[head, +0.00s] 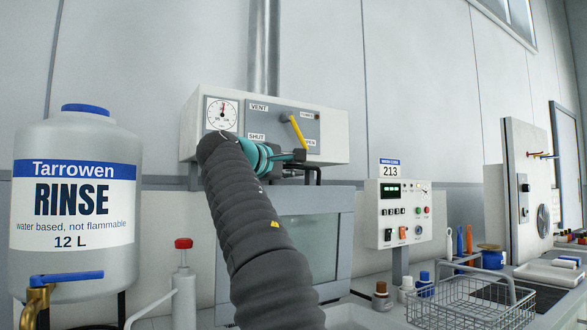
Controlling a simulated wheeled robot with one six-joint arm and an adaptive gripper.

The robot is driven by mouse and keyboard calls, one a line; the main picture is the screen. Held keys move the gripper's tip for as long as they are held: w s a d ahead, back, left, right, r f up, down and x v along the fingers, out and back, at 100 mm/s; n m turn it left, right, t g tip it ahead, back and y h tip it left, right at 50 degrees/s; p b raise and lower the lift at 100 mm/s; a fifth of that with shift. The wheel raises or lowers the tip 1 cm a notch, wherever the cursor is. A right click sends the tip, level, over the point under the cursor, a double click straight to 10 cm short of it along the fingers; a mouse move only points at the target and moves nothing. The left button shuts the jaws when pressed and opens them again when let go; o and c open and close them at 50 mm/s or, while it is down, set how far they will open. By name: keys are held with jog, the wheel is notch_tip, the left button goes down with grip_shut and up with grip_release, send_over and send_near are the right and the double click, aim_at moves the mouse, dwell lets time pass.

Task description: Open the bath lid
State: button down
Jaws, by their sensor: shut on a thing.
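My gripper (286,158) is in front of the white panel, at the end of my dark sleeved arm with its teal wrist. It is shut on what looks like a dark bar handle (318,174), but the arm hides much of the grip. Just below is a grey-framed glass front (343,232), partly covered by my arm. It may be the bath lid; I cannot tell for sure, nor whether it is open.
The white panel (340,122) above has a gauge and a yellow lever (297,130). A control box (401,215) and wire basket (470,308) stand right.

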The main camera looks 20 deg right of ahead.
jog(key=shift+m+t, duration=0.3)
jog(key=shift+m, duration=0.6)
jog(key=s+b, duration=0.1)
jog(key=s, duration=0.1)
jog(key=s+b, duration=0.1)
jog(key=b, duration=0.1)
jog(key=s+d+f+b, duration=0.1)
jog(key=s+b, duration=0.1)
jog(key=shift+s, duration=0.35)
jog(key=c, duration=1.2)
grip_release()
jog(key=v, duration=1.2)
jog(key=shift+f, duration=0.15)
